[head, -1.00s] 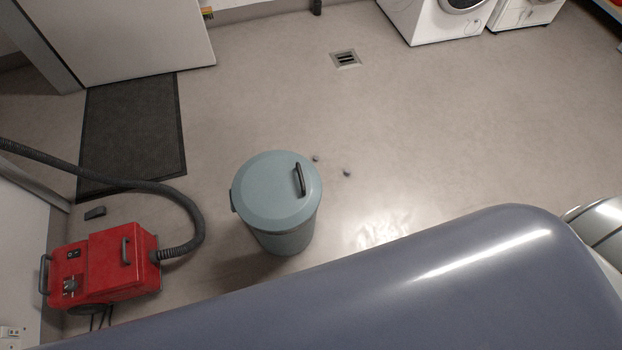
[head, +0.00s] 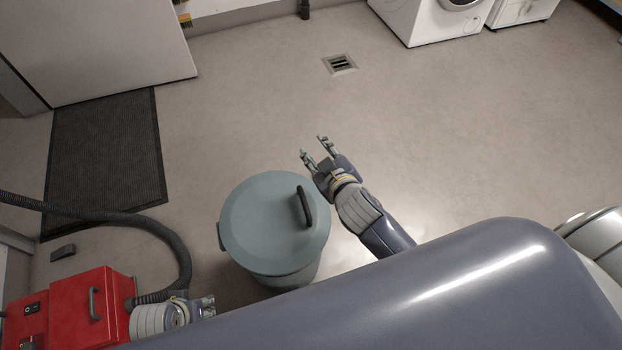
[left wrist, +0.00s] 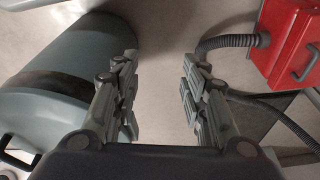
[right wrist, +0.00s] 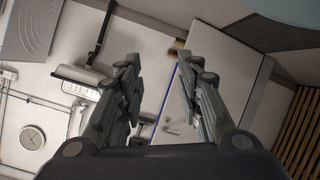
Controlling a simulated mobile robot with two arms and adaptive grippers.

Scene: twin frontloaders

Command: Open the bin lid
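The bin (head: 268,222) is grey-green and upright on the floor, its round lid shut on top with a dark handle (head: 305,206) on the lid's right side. The bin also shows in the left wrist view (left wrist: 62,75). My right gripper (head: 312,146) is open and empty, above and right of the bin in the head view, apart from the handle. The right wrist view shows its two fingers (right wrist: 158,75) spread. My left gripper (head: 210,306) is left of and below the bin, near the red vacuum; its fingers (left wrist: 160,70) are apart with nothing between them.
A red vacuum cleaner (head: 70,308) with a dark hose (head: 150,225) stands at the left. A dark mat (head: 105,155) lies behind it. A floor drain (head: 340,64) and a white washing machine (head: 425,18) are farther back. The floor to the right is clear.

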